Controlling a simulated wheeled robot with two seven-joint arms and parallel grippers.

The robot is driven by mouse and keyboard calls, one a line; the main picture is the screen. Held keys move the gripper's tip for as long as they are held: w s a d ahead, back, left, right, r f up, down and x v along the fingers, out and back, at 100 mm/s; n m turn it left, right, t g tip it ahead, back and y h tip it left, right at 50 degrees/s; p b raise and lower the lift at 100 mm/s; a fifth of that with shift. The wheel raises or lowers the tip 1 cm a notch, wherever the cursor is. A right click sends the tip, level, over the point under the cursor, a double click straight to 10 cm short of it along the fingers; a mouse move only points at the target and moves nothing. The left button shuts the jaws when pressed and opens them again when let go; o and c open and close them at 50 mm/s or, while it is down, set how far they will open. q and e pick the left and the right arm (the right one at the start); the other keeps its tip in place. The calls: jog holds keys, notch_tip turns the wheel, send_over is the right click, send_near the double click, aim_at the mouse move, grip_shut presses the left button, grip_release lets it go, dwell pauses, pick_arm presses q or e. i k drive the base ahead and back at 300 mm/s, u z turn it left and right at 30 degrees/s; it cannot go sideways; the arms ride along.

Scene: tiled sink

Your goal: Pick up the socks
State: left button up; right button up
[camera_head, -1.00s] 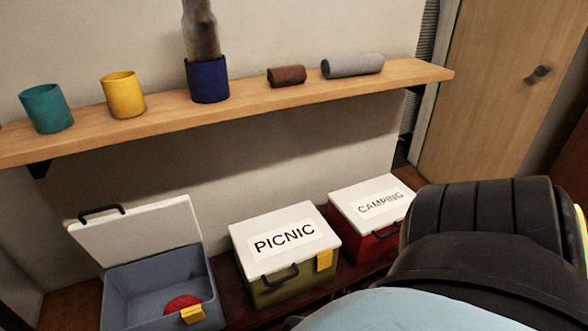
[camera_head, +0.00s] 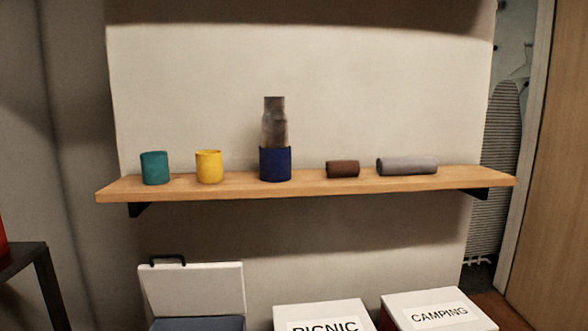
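A small brown roll (camera_head: 342,169) lies on the wooden shelf (camera_head: 225,187), right of the middle. A longer grey roll (camera_head: 407,166) lies to its right. I cannot tell for sure whether either roll is socks. A blue cup (camera_head: 275,165) stands near the shelf's middle with a mottled grey-brown object (camera_head: 274,122) rising out of it. Neither of my grippers is in view.
A teal cup (camera_head: 155,168) and a yellow cup (camera_head: 209,167) stand on the shelf's left part. Below are an open box with a white lid (camera_head: 195,290), a box labelled PICNIC (camera_head: 320,310) and a box labelled CAMPING (camera_head: 438,308). A dark stand (camera_head: 38,265) is at the left edge.

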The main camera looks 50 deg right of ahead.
aim_at(344, 168)
jog(key=u, duration=0.3)
jog(key=i, duration=0.8)
jog(key=z, duration=4.75)
jog(key=i, duration=0.9)
jog(key=u, duration=3.3)
jog(key=i, duration=0.15)
jog(key=u, duration=0.1)
